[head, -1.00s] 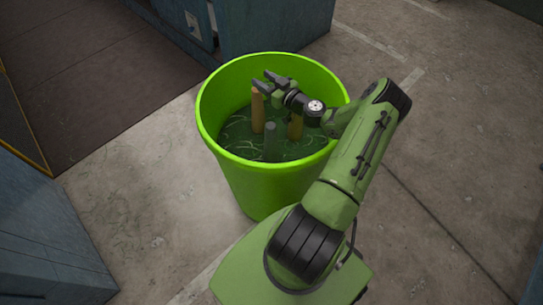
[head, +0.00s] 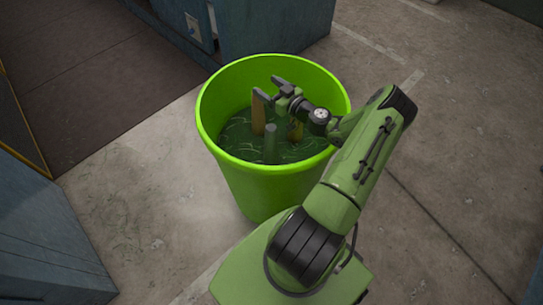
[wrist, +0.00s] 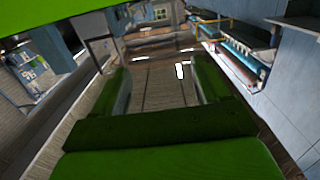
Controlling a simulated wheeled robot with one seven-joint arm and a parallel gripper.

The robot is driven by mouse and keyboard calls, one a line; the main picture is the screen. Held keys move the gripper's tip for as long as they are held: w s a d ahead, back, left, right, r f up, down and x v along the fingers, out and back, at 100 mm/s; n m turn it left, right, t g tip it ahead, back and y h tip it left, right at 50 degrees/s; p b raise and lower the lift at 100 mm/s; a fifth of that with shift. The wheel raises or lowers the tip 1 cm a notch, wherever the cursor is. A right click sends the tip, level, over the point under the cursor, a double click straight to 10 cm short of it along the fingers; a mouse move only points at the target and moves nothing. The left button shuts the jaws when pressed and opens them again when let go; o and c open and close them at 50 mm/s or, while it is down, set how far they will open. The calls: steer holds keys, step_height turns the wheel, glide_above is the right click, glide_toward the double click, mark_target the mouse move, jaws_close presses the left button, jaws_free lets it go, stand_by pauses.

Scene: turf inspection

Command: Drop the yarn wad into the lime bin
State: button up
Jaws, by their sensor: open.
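The lime bin (head: 262,185) stands upright on the floor in the head view, its top open. My gripper (head: 269,87) is over the bin's mouth, inside the rim outline, with its jaws apart and nothing seen between them. In the wrist view my gripper (wrist: 161,86) shows two green fingers with a clear gap. Dark green material with pale curly strands (head: 238,135) covers the inside of the bin. I cannot make out a separate yarn wad, and cannot tell whether it is part of this material. My arm hides part of the bin's right side.
In the bin stand a tan cylinder (head: 258,116), a grey-green cylinder (head: 271,148) and another tan piece (head: 295,131) partly behind my gripper. Blue cabinets stand at the back (head: 270,25) and lower left (head: 40,235). The concrete floor right of the bin is clear.

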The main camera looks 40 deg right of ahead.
steer(key=s, duration=1)
steer(key=shift+d+r+p, duration=0.15)
steer(key=shift+r+p, duration=0.15)
